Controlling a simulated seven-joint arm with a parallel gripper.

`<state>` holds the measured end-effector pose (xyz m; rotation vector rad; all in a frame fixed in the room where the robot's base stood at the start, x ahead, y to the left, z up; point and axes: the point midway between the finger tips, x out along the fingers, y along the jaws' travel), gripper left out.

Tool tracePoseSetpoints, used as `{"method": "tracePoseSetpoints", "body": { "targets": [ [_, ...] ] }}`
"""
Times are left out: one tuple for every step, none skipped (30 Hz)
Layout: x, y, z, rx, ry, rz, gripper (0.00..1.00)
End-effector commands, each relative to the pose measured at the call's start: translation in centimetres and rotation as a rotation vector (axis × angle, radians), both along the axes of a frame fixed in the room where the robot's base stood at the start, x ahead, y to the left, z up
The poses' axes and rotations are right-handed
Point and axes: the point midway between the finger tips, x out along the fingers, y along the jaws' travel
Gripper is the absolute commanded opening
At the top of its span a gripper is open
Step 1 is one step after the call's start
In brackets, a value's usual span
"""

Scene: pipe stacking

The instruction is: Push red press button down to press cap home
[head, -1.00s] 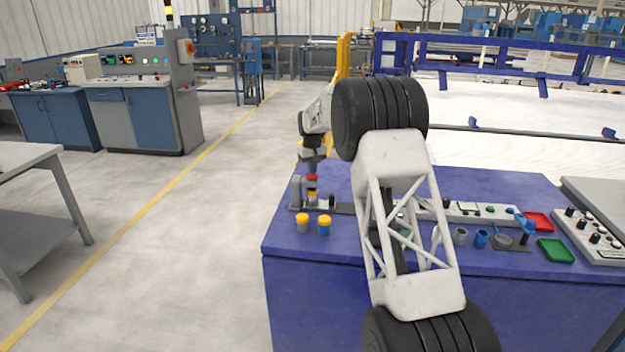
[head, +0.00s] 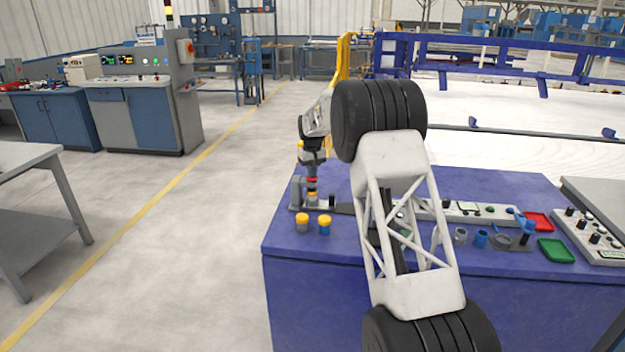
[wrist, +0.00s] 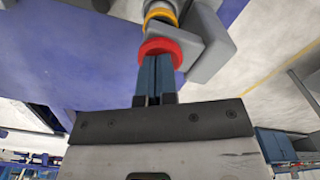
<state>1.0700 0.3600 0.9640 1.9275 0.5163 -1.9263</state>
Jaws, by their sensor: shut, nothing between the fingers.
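The red press button (head: 312,181) sits on top of the small grey press at the left end of the bench. My gripper (head: 312,173) is directly above it, pointing down, with its fingers together. In the wrist view, the shut fingers (wrist: 156,60) reach the red button (wrist: 160,46), and their tips appear to touch it. A yellow cap (wrist: 160,15) shows beyond the button, in the grey press body (wrist: 205,45). In the head view the cap (head: 312,194) is small, just under the button. How far it is seated cannot be told.
Two yellow-capped parts, one grey (head: 302,223) and one blue (head: 325,225), stand in front of the press. Cups, a red tray (head: 538,221) and a green tray (head: 556,250) lie to the right. My arm covers the bench's middle.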

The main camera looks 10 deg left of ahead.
Motion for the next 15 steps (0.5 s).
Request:
{"method": "tracePoseSetpoints", "body": {
  "targets": [
    [-0.01,0.0,-0.22,0.0,0.001,0.0,0.0],
    [-0.02,-0.01,-0.27,0.0,0.001,0.0,0.0],
    [-0.01,0.0,-0.33,0.0,0.001,0.0,0.0],
    [-0.01,0.0,-0.38,0.0,0.001,0.0,0.0],
    [-0.01,0.0,-0.42,0.0,0.001,0.0,0.0],
    [-0.01,0.0,-0.48,0.0,0.001,0.0,0.0],
    [-0.01,0.0,-0.52,0.0,0.001,0.0,0.0],
    [-0.01,0.0,-0.57,0.0,0.001,0.0,0.0],
    [-0.01,0.0,-0.63,0.0,0.001,0.0,0.0],
    [-0.01,0.0,-0.66,0.0,0.001,0.0,0.0],
    [-0.01,0.0,-0.71,0.0,0.001,0.0,0.0],
    [-0.01,0.0,-0.76,0.0,0.001,0.0,0.0],
    [-0.01,0.0,-0.81,0.0,0.001,0.0,0.0],
    [0.0,0.0,-0.79,0.0,0.001,0.0,0.0],
    [0.0,0.0,-0.79,0.0,0.001,0.0,0.0]
  ]
}}
